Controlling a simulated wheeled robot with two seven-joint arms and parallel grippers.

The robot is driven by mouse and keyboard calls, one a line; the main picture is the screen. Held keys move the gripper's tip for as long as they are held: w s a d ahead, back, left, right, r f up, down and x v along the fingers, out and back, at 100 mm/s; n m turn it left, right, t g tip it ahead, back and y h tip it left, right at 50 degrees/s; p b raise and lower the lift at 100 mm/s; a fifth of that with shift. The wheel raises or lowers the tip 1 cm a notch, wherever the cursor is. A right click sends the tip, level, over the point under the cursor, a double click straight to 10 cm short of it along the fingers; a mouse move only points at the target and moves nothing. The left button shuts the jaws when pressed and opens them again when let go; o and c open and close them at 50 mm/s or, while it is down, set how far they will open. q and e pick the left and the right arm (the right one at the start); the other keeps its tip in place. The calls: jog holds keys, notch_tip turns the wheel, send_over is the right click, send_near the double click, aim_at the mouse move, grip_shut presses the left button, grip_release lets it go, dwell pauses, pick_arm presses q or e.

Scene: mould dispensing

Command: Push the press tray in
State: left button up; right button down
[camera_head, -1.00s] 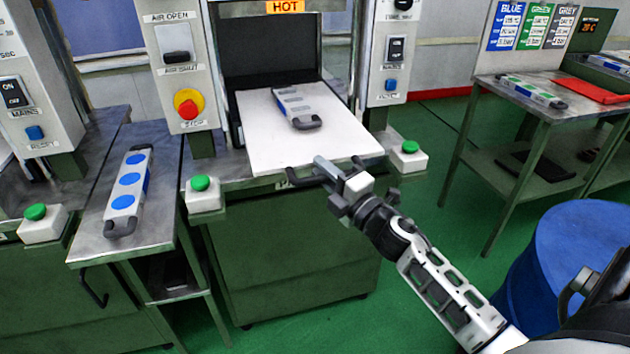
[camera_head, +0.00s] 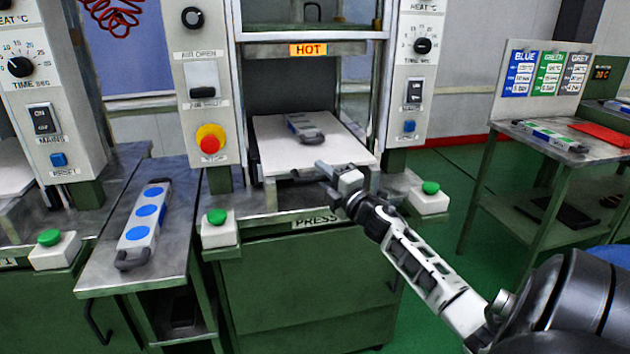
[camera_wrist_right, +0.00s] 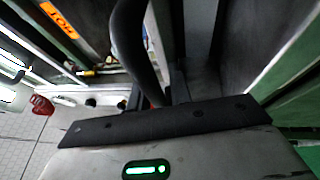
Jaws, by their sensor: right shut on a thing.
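The white press tray (camera_head: 342,151) lies in the press opening under the HOT sign, its front part toward me. A grey mould with a dark handle (camera_head: 304,128) lies on it. My right gripper (camera_head: 328,172) is at the tray's front edge, shut on the dark tray handle (camera_head: 298,174). In the right wrist view the curved dark handle (camera_wrist_right: 135,45) runs up from the gripper; the fingertips are hard to make out there. My left gripper is not in view.
Green-button boxes stand left (camera_head: 218,228) and right (camera_head: 430,198) of the press front. A mould with blue discs (camera_head: 146,222) lies on the left side table. A table at the right holds a green-marked mould (camera_head: 550,136). Press posts flank the tray.

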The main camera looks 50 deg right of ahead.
jog(key=shift+r, duration=0.55)
jog(key=c, duration=1.4)
grip_release()
jog(key=shift+f, duration=0.15)
jog(key=shift+f, duration=0.1)
jog(key=v, duration=1.6)
jog(key=shift+s, duration=0.1)
